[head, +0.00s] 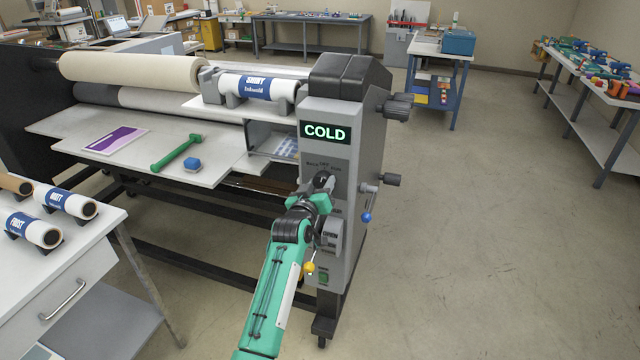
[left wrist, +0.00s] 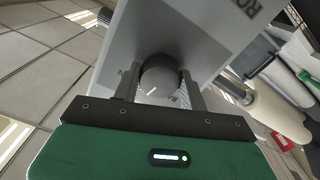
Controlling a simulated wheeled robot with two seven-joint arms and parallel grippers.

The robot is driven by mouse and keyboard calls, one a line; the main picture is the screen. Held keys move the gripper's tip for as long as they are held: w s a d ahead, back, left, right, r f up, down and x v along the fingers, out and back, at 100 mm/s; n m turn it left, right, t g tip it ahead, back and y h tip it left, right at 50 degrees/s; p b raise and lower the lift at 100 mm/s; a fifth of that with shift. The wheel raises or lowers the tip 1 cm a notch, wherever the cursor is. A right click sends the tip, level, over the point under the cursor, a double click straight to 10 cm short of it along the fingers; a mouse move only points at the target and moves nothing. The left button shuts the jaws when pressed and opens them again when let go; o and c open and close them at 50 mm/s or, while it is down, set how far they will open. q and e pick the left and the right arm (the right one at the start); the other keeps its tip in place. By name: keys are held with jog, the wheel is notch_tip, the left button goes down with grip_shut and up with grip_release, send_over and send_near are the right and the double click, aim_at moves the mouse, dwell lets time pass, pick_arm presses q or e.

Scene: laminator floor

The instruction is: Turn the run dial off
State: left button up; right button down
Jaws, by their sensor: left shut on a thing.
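The run dial (left wrist: 159,78) is a dark round knob with a white pointer line, on the grey end panel of the laminator (head: 340,155). My left gripper (head: 322,184) is at this dial and hides most of it in the head view. In the left wrist view my left gripper (left wrist: 160,88) has one finger on each side of the dial and is shut on it. A display (head: 325,132) above reads COLD in green letters. The labels around the dial are partly hidden and too small to read. My right gripper is not in view.
A lever with a blue ball (head: 366,216) and a lever with a yellow ball (head: 309,267) stick out near my left arm. Dark knobs (head: 397,107) project from the machine's right side. A green-handled tool (head: 177,153) lies on the feed table. The floor to the right is clear.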

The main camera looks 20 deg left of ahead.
pick_arm(q)
jog(key=shift+r+n, duration=0.1)
jog(key=shift+n, duration=1.1)
jog(key=o, duration=1)
jog(key=shift+s, duration=0.1)
